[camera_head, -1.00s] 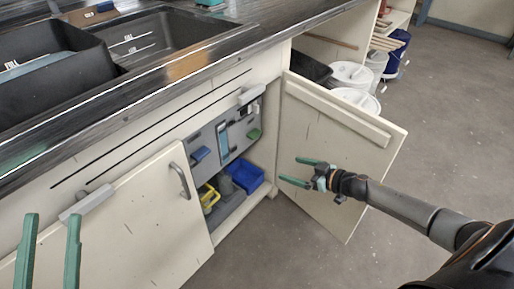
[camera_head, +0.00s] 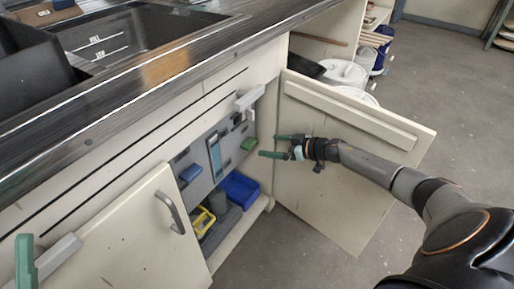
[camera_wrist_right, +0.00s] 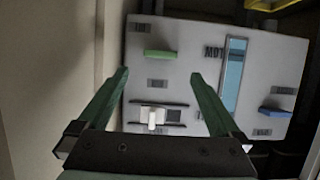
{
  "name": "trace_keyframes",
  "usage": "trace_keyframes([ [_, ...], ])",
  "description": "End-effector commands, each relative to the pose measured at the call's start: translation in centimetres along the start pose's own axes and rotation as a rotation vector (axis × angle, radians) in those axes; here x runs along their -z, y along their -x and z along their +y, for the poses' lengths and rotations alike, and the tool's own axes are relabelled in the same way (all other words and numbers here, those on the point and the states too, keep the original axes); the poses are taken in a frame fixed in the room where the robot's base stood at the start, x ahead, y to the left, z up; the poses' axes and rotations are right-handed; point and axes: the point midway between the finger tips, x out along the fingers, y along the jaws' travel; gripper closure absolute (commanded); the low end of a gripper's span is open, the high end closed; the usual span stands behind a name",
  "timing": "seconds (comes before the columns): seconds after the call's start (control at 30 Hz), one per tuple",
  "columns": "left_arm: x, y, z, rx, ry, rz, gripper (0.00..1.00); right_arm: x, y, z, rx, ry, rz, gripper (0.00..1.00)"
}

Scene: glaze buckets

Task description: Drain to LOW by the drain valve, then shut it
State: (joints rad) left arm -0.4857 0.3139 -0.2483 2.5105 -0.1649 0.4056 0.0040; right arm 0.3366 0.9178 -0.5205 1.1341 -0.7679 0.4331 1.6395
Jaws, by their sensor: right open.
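The grey valve panel (camera_head: 205,176) stands inside the open cabinet under the sink. It carries a green handle (camera_head: 249,143), a blue handle (camera_head: 190,172) and a tall sight gauge (camera_head: 214,155). The wrist view shows the green handle (camera_wrist_right: 160,54), the blue handle (camera_wrist_right: 275,112), the blue-filled gauge (camera_wrist_right: 233,75) and a white slider (camera_wrist_right: 153,115). I cannot tell which handle is the drain valve. The sink basin (camera_head: 140,30) has two white level marks. My right gripper (camera_head: 270,146) is open and empty, just right of the green handle. One finger of my left gripper (camera_head: 26,262) shows at lower left.
The open right door (camera_head: 345,170) stands beside my right arm. The left door (camera_head: 130,235) is closed. Yellow (camera_head: 202,222) and blue (camera_head: 239,188) bins sit on the cabinet floor. White buckets (camera_head: 343,73) stand behind the open door. The floor at right is clear.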

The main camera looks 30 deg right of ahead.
Motion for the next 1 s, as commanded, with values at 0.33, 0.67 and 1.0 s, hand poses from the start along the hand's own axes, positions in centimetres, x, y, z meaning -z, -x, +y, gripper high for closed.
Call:
trace_keyframes([
  [0.33,-2.5,2.3,1.4,-0.014,-0.020,-0.015,0.50,-0.3,-5.6,0.0,0.001,-0.002,0.002,0.00],
  [0.67,-3.1,2.7,1.8,-0.019,-0.028,-0.028,0.50,-0.1,-6.8,0.0,0.000,0.000,-0.002,0.00],
  [1.0,-3.1,2.6,1.7,-0.012,-0.023,-0.026,0.50,0.0,-6.8,0.0,0.000,0.000,-0.001,0.19],
])
